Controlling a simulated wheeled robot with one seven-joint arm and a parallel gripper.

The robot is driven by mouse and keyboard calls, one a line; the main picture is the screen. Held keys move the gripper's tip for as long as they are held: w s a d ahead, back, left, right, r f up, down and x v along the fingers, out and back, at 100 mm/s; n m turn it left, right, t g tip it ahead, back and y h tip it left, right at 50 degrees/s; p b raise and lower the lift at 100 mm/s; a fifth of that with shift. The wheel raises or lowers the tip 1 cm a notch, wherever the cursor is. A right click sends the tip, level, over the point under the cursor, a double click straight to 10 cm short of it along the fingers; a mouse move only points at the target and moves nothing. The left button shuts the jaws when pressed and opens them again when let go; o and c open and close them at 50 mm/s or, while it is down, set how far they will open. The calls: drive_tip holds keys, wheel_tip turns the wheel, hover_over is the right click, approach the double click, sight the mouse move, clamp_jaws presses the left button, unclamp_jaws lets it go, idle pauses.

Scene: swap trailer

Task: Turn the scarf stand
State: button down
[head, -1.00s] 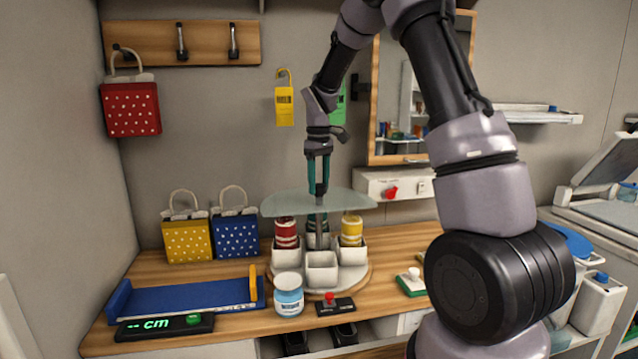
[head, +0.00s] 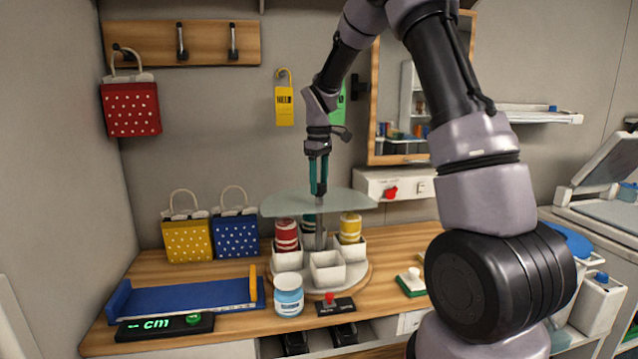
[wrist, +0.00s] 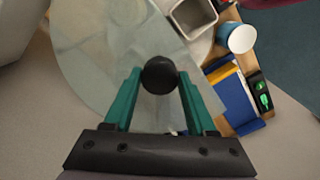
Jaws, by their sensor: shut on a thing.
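The scarf stand is a round turntable (head: 352,285) on the counter with white square cups (head: 327,268) around a grey post. A translucent grey-green plate (head: 345,202) sits over the cups. A red rolled scarf (head: 287,235) stands at the left and a yellow one (head: 350,228) at the right; a dark teal one shows partly behind the post. My gripper (head: 319,190) points down at the top of the post. In the wrist view its teal fingers (wrist: 159,85) are shut on the black round knob (wrist: 159,75) above the plate.
A blue measuring board (head: 185,296) lies at the left. Yellow and blue gift bags (head: 235,235) stand behind it.

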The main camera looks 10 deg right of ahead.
drive_tip(key=shift+c, duration=1)
unclamp_jaws()
wheel_tip(320, 180, up, 11)
drive_tip(key=shift+f, duration=0.15)
